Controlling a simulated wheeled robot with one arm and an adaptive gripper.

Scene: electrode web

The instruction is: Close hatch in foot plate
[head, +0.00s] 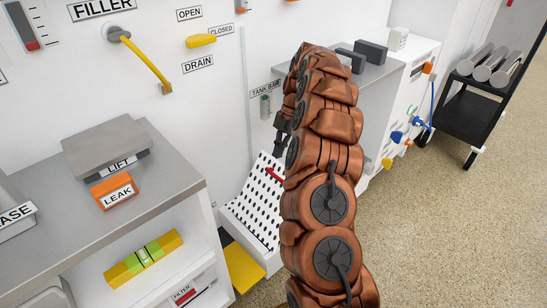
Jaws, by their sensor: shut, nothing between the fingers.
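A white panel with rows of black dots (256,208) stands tilted low in the gap between the two grey-topped cabinets. It appears to be the foot plate or its hatch; I cannot tell which, nor exactly how far it is open. A red arrow-shaped mark (274,175) shows near its upper right. My gripper (279,143) is dark and small in view, shut and empty, above the panel's upper edge. My copper-coloured arm covers the panel's right side and what lies behind it.
The left cabinet (165,190) carries an orange LEAK block (114,191) and a grey LIFT plate (104,146). A black cart (480,101) stands far right. Speckled floor (430,230) is clear at right.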

